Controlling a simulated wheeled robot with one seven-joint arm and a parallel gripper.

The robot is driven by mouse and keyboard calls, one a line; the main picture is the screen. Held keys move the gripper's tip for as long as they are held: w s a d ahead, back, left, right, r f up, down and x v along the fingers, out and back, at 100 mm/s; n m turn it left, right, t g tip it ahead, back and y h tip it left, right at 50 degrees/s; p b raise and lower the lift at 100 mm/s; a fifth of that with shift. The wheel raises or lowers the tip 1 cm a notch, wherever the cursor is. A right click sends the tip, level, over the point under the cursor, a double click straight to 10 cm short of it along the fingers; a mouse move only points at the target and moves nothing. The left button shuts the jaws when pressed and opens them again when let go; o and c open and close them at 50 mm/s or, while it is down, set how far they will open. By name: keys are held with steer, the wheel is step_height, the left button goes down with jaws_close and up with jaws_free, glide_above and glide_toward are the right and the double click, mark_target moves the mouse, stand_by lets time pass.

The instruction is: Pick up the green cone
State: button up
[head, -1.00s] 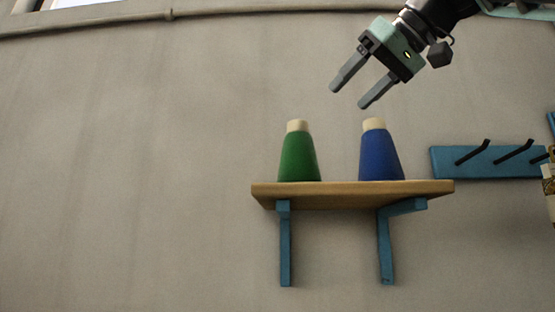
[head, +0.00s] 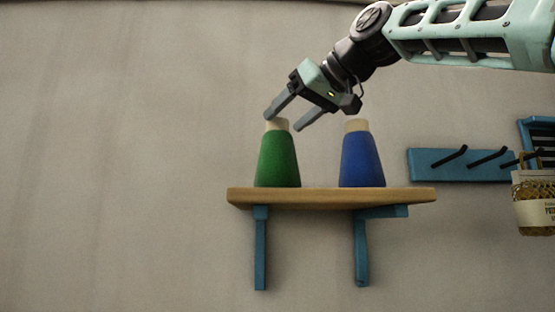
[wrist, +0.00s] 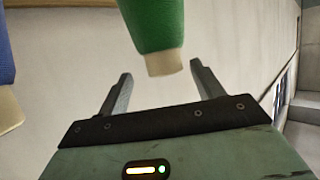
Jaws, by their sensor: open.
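The green cone (head: 278,162) stands upright on the left part of a wooden shelf (head: 330,197), with a pale top. My gripper (head: 282,122) is open, with its fingers at the height of the cone's pale top in the head view. In the wrist view the green cone (wrist: 155,22) hangs into the picture from above, its pale tip between the lines of my open fingers (wrist: 160,85). Nothing is held. Whether a finger touches the cone cannot be told.
A blue cone (head: 362,160) stands on the shelf right of the green one; it also shows at the wrist view's left edge (wrist: 6,95). A blue hook rail (head: 460,165) and a hanging sack (head: 534,205) are farther right. The wall left is clear.

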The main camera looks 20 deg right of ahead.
mark_target(271, 128)
steer(key=p+x, duration=0.1)
steer(key=x, duration=0.1)
steer(key=p+x, duration=0.1)
steer(key=x, duration=0.1)
steer(key=shift+w+a+r+p, duration=0.1)
steer(key=shift+a+r+p, duration=0.05)
steer(key=shift+a+p, duration=0.25)
steer(key=shift+w+a+f, duration=0.1)
steer(key=shift+w+f, duration=0.15)
steer(key=shift+w, duration=0.1)
jaws_close()
